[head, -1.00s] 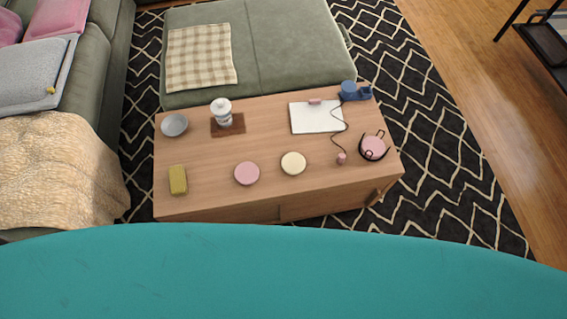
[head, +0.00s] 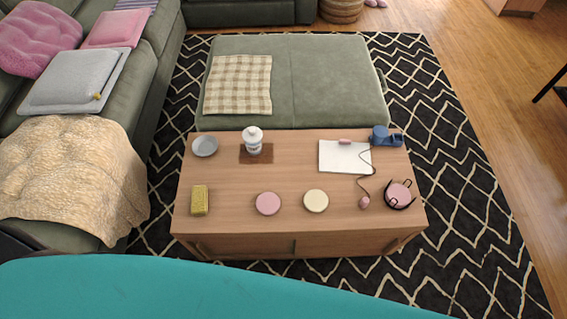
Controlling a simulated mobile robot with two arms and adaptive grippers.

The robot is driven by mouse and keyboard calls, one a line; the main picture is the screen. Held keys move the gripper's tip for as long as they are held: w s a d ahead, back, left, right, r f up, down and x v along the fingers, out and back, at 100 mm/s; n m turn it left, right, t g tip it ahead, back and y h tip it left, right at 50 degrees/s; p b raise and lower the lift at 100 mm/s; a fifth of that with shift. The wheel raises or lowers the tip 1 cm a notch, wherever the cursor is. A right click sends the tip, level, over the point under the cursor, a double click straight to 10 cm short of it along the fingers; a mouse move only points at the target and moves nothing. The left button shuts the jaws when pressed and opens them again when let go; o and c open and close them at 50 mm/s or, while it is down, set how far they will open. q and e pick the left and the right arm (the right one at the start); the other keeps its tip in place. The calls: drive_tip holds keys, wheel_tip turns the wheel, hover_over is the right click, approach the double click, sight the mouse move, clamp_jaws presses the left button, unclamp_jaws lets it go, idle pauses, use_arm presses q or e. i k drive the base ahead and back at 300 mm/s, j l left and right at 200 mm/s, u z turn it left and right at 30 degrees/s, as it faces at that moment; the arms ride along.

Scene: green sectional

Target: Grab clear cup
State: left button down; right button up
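No thing that I can surely call a clear cup shows in the head view. On the wooden coffee table (head: 300,222), a white lidded container (head: 253,141) with dark markings stands upright on a brown mat (head: 258,159). A grey-blue round dish (head: 205,146) sits to its left. A blue object with a round part (head: 381,136) stands at the table's far right corner. Neither of my grippers is in view.
The table also holds a yellow sponge-like block (head: 200,200), a pink disc (head: 268,203), a cream disc (head: 316,201), a white sheet (head: 343,157) and a pink round item with dark loops (head: 399,194). A green ottoman (head: 325,80) stands behind; a sofa (head: 150,75) is left.

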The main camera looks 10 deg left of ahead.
sight(255, 149)
drive_tip(key=k+j+u, duration=0.15)
drive_tip(key=j+u, duration=0.3)
drive_tip(key=j, duration=0.5)
drive_tip(key=j+u, duration=0.5)
drive_tip(key=j, duration=0.4)
